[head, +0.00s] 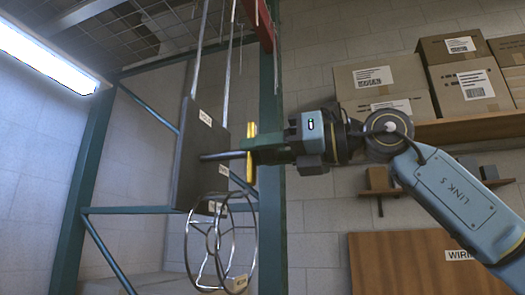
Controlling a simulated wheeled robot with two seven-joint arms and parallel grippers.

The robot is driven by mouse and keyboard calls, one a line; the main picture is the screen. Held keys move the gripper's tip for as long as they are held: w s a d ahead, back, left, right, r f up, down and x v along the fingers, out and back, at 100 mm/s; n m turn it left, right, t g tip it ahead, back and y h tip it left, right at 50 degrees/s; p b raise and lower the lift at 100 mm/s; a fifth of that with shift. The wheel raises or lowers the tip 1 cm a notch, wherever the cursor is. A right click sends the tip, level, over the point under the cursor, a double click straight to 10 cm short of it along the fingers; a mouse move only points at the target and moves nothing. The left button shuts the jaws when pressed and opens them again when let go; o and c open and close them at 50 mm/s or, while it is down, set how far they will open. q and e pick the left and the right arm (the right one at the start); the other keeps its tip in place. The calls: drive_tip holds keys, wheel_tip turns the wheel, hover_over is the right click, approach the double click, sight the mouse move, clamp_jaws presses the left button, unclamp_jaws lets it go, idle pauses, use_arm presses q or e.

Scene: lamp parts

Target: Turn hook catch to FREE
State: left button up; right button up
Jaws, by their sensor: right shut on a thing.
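A dark upright panel (188,150) stands left of centre, with small white labels too small to read. A dark round rod (222,155) sticks out from it toward the right. At the rod's end is an upright yellow bar (251,172), which looks like the handle of the hook catch. My right gripper (256,147) comes in from the right and is shut on the middle of this yellow bar. The bar's ends show above and below the jaws. I cannot read which setting the catch is at. My left gripper is not in view.
A round wire frame (254,262) hangs just below the panel, close under the gripper. Green posts (270,240) and thin hanging rods (228,70) stand around the panel. Cardboard boxes (380,80) sit on a wooden shelf (465,128) at the right, above a wooden board (395,265).

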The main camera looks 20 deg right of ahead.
drive_tip(key=shift+m, duration=0.4)
drive_tip(key=shift+c, duration=0.4)
drive_tip(key=m+b, duration=0.1)
drive_tip(key=m, duration=0.2)
drive_tip(key=m+b, duration=0.2)
drive_tip(key=m, duration=0.3)
drive_tip(key=shift+f+m, duration=0.1)
drive_tip(key=shift+m, duration=0.2)
drive_tip(key=m+b, duration=0.1)
drive_tip(key=m, duration=0.3)
drive_tip(key=m+b, duration=0.1)
drive_tip(key=m, duration=0.3)
drive_tip(key=shift+b, duration=0.3)
drive_tip(key=shift+m, duration=0.4)
drive_tip(key=o, duration=1)
